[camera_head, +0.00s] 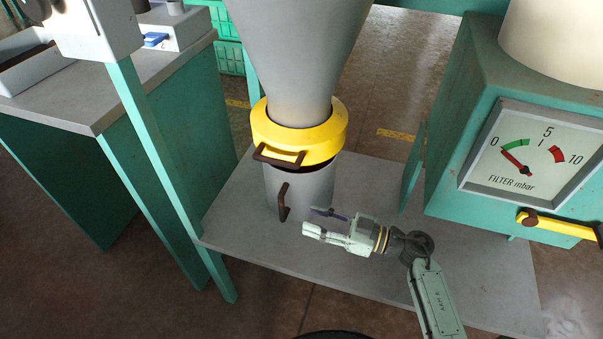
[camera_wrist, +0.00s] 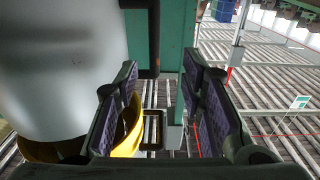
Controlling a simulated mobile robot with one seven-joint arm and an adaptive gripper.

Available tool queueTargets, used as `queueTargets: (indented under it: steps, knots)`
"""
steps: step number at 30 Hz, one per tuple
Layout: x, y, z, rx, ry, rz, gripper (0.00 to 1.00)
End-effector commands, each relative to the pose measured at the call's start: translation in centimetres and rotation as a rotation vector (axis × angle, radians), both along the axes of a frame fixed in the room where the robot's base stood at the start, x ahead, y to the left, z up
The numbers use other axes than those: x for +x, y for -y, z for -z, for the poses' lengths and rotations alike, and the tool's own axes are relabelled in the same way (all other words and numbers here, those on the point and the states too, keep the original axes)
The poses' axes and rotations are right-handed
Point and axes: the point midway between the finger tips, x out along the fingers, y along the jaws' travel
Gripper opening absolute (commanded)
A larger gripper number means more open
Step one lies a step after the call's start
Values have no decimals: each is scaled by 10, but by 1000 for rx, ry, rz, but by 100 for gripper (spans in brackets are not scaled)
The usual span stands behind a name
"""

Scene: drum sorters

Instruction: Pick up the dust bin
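The dust bin is a grey cylinder (camera_head: 312,190) with a dark brown upright handle (camera_head: 284,202) on its side. It stands on the grey shelf (camera_head: 240,232), under a yellow collar (camera_head: 318,142) at the foot of a grey hopper. My gripper (camera_head: 309,219) is open and empty, just right of the handle and in front of the bin. In the wrist view the bin's pale wall (camera_wrist: 65,65) fills the left side. Its handle (camera_wrist: 153,38) appears beyond the gap between my finger pads (camera_wrist: 160,78); I see no grip on it.
The yellow collar has its own brown handle (camera_head: 279,156). A green cabinet with a filter gauge (camera_head: 532,160) and yellow lever (camera_head: 560,224) stands right. A green post (camera_head: 165,165) and workbench (camera_head: 110,100) stand left. The shelf is clear in front of the bin.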

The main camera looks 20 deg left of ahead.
Motion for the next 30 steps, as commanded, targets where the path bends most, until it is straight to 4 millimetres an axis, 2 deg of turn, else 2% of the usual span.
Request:
queueTargets:
  steps: [1, 3, 9, 17, 24, 30]
  knots:
    - [3, 6, 0, -26, -6, -6, 36]
    - [5, 5, 0, -42, -9, -12, 36]
    - [6, -26, -2, -41, -10, -12, 36]
    - [7, -49, -3, -41, -9, -10, 36]
    - [9, -84, -9, -39, -10, -9, 36]
    - [10, -95, -7, -42, -10, -8, 36]
